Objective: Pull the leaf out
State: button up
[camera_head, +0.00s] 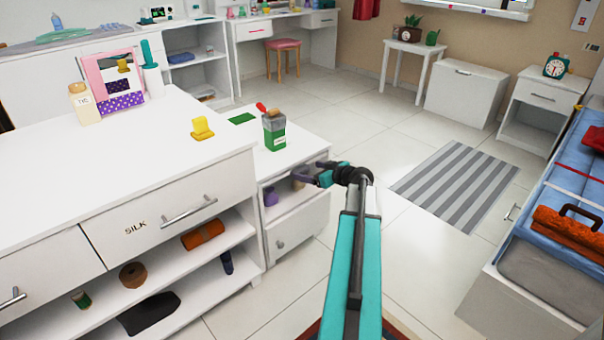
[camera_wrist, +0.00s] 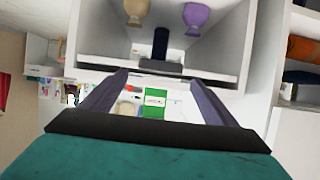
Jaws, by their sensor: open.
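The small white cabinet (camera_head: 303,222) has an open compartment above a drawer. No leaf stands out clearly; a thin white front edge (camera_wrist: 95,62) under the cabinet top spans the wrist view, with a dark strip along it. A dark upright piece (camera_wrist: 160,43) shows at that edge, and I cannot tell if it belongs to a leaf. My gripper (camera_head: 307,174) is in front of the compartment, near the top's front edge.
A purple vase (camera_head: 271,197) and a beige one (camera_head: 299,180) stand in the compartment. A green container (camera_head: 274,135) stands on the cabinet top. A long white dresser (camera_head: 110,195) adjoins on the left. Tiled floor is open to the right, with a striped rug (camera_head: 455,185).

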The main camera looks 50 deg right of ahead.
aim_at(301, 169)
jog(key=shift+x, duration=2.05)
jog(key=shift+c, duration=0.2)
